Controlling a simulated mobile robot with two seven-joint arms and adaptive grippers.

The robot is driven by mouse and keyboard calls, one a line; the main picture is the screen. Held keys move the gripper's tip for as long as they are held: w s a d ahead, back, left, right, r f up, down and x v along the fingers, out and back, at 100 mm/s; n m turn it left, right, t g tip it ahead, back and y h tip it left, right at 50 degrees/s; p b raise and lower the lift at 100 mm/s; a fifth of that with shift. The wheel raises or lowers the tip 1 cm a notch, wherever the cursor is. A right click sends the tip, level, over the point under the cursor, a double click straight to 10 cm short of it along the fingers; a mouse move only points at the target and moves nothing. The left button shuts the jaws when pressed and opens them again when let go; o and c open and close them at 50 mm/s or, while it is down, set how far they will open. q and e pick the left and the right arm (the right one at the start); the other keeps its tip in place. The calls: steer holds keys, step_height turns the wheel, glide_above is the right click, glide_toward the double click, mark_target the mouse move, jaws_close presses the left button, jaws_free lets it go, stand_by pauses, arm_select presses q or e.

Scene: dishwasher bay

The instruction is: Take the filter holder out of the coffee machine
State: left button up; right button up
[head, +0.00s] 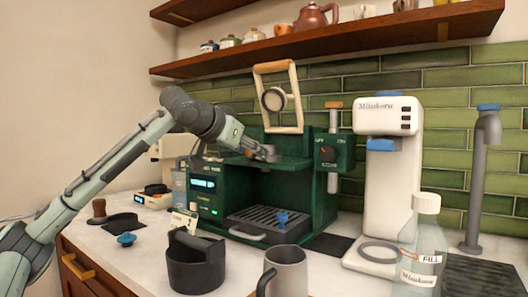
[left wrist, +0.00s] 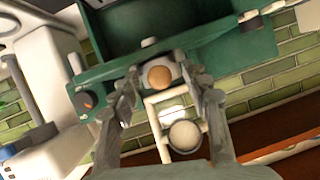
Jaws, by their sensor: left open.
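The green coffee machine (head: 211,208) stands on the counter; its front also shows, turned over, in the left wrist view (left wrist: 230,50). My left gripper (head: 268,154) is at the machine's upper front, under the raised lever. In the left wrist view its open fingers (left wrist: 163,98) stand on either side of a round wooden end (left wrist: 159,76) with a pale surround. This looks like the filter holder's handle seen end-on; the rest of it is hidden. I see no clear contact. In the head view my arm and gripper cover that spot. My right gripper is not in view.
The wooden-topped lever (head: 275,67) rises above the machine. A white grinder (head: 385,115) stands to its right. A dark knock box (head: 195,262), a grey jug (head: 287,271) and a bottle (head: 422,250) stand in front. A shelf (head: 350,38) hangs above.

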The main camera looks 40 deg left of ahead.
arm_select(q)
steer(key=shift+w, duration=0.1)
jaws_close()
stand_by(0.3)
steer(key=shift+r, duration=0.1)
